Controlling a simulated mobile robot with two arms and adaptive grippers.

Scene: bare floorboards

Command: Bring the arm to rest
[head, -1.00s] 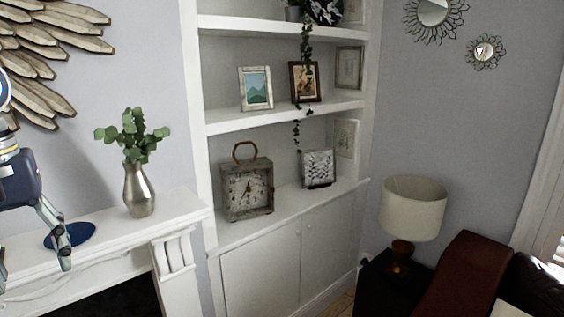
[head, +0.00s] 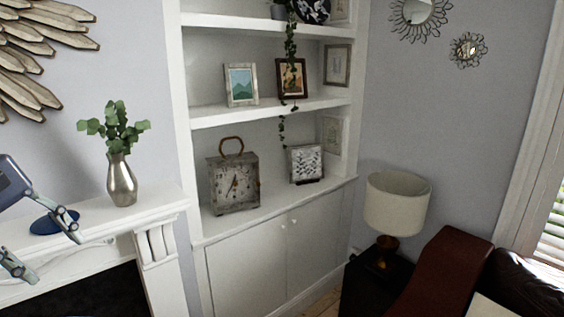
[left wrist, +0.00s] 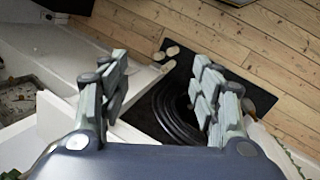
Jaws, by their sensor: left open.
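My left gripper (head: 56,259) is at the left edge of the head view, in front of the white mantelpiece. Its two fingers are spread apart and point down to the right, with nothing between them. In the left wrist view my left gripper (left wrist: 160,66) also shows open and empty, with floor and a dark slab beyond the fingers. In the head view its upper finger overlaps a dark blue round base (head: 42,224) on the mantel; I cannot tell whether they touch. My right gripper is not in view.
A metal vase (head: 121,182) with leaves stands on the mantelpiece (head: 160,206), right of the gripper. White shelves hold a clock (head: 233,186) and frames. A lamp (head: 397,203) and brown chair (head: 440,275) stand at right. A black slab (left wrist: 255,98) lies on the floorboards.

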